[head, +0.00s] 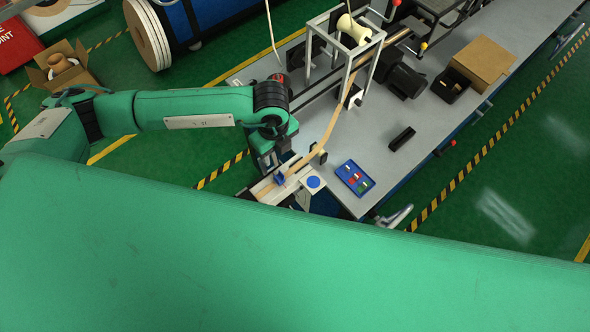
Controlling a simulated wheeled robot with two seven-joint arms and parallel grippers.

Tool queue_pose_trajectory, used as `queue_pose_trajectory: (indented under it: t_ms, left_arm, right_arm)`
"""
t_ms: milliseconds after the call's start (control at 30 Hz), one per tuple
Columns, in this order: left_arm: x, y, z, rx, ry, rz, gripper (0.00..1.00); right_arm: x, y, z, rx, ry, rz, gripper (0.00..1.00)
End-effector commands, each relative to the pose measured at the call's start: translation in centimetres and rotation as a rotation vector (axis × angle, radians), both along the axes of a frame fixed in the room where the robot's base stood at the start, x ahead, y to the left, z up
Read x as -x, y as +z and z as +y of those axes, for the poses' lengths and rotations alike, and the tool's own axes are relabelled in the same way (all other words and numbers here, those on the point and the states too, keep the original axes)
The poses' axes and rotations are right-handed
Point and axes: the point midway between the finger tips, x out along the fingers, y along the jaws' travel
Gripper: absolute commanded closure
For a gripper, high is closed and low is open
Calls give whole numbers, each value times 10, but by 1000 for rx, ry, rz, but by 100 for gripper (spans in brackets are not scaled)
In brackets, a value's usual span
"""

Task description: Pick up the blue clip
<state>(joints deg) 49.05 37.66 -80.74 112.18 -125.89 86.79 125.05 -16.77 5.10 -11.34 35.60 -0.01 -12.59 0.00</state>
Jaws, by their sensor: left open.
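My left gripper (267,161) is open at the near left end of the grey bench, pointing down. A small blue piece that looks like the blue clip (279,178) sits at the tan tape (300,166) on the narrow guide, just below and right of the gripper. They look close, but I cannot tell whether they touch. A blue tray (343,173) to the right holds small red, green and pale pieces; a blue clip in it cannot be made out. My right gripper is out of view.
The tape runs up towards a metal frame with a cream spool (352,30). A white stand with a blue disc (313,182) is beside the guide. A black block (402,139) and a cardboard box (482,62) are on the bench (375,130). My own green body fills the foreground.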

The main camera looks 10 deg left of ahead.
Motion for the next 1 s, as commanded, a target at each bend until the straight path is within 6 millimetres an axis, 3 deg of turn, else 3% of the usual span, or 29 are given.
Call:
queue_pose_trajectory:
  t_ms: [200, 333, 633, 1000]
  left_arm:
    - [1, -42, 0, -1, -1, 4, 51]
    - [1, -66, 0, 0, -2, 2, 51]
    - [1, -87, 0, 2, -3, 1, 51]
    - [3, -133, 3, 1, -1, 1, 51]
  right_arm:
    - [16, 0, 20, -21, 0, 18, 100]
    - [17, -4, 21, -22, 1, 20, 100]
    - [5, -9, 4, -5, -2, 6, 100]
    - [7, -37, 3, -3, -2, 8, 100]
